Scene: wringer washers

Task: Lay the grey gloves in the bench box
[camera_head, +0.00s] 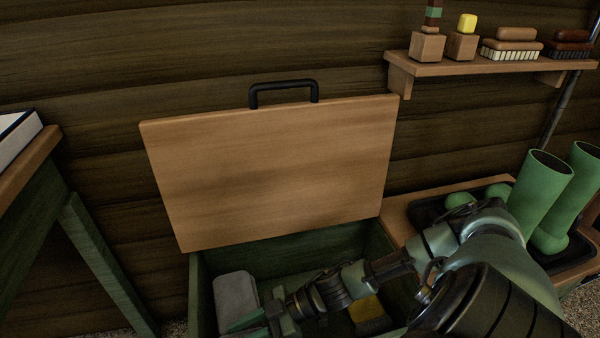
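The bench box (196,300) is open, with its wooden lid (275,165) raised against the wall. A light grey, rounded flat item (236,292), which looks like the grey gloves, lies inside at the left. My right arm reaches in from the right, low over the box. My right gripper (240,326) has green fingers pointing left, at the near end of the grey item. The bottom edge of the view cuts the fingers off, so their gap and any contact with the grey item are unclear. My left gripper is out of view.
A yellow-and-dark item (367,309) lies in the box, partly behind my arm. Green boots (541,190) stand in a black tray (428,212) at the right. A wall shelf (470,64) holds brushes and wooden blocks. A table (30,150) stands at the left.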

